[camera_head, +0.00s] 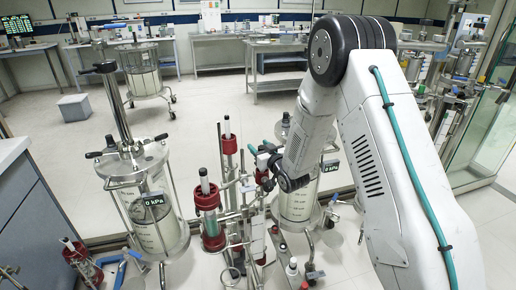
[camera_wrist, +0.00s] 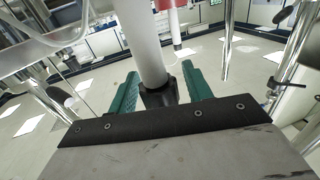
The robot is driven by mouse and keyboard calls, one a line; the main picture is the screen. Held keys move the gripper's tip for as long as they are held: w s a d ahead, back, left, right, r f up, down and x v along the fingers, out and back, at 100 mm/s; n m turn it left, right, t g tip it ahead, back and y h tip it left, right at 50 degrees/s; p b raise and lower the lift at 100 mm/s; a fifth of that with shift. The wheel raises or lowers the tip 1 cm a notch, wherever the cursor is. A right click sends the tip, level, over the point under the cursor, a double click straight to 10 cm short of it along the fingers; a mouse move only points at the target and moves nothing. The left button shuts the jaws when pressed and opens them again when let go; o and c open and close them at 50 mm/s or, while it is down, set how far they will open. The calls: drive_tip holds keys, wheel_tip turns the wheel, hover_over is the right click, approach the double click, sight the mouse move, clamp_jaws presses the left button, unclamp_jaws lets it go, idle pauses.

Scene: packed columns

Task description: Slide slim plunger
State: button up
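In the wrist view, a slim pale rod (camera_wrist: 148,45) with a black collar (camera_wrist: 160,95) at its lower end stands between the two green fingers of my gripper (camera_wrist: 159,80). The fingers are spread around it. A narrow gap shows on the right side, and the left finger is close to the rod. In the head view, my gripper (camera_head: 264,157) is beside the slim columns, partly hidden by my arm. A shorter red-capped column (camera_head: 208,200) stands in front. Which one the rod belongs to is unclear.
A large glass column (camera_head: 150,205) with a 0 kPa display stands left, and another (camera_head: 298,205) is close behind my gripper. Small bottles and stands crowd the bench below. A grey cabinet (camera_head: 25,215) is at far left. Open floor lies behind.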

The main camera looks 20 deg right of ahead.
clamp_jaws()
wheel_tip(320, 180, up, 8)
drive_tip(key=shift+f, duration=0.25)
drive_tip(key=shift+w, duration=0.1)
drive_tip(key=shift+o, duration=0.9)
unclamp_jaws()
drive_tip(key=v, duration=0.8)
